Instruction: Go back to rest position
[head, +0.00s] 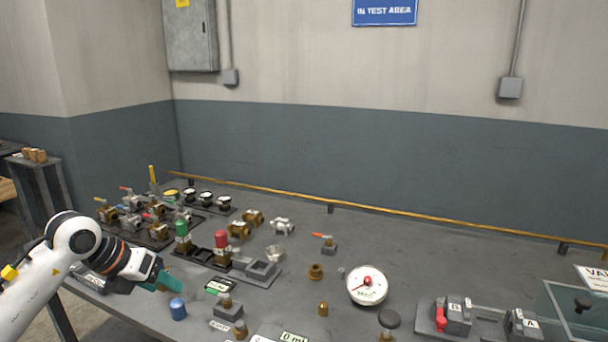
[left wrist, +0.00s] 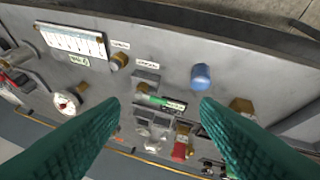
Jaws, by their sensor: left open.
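My left gripper (head: 166,281) is over the left front part of the grey table (head: 450,265) in the head view. In the left wrist view its two green fingers (left wrist: 158,135) are spread wide with nothing between them. A blue cap-like piece (head: 178,308) stands on the table just right of the fingertips, apart from them; it also shows in the left wrist view (left wrist: 201,76). My right gripper is in neither view.
Several valves (head: 132,202) stand at the back left. A red-capped piece (head: 222,254) and a green-capped piece (head: 183,236) stand near the gripper. A white gauge (head: 367,286) lies mid-table. A clear box (head: 575,310) is at the right. The table's back right is clear.

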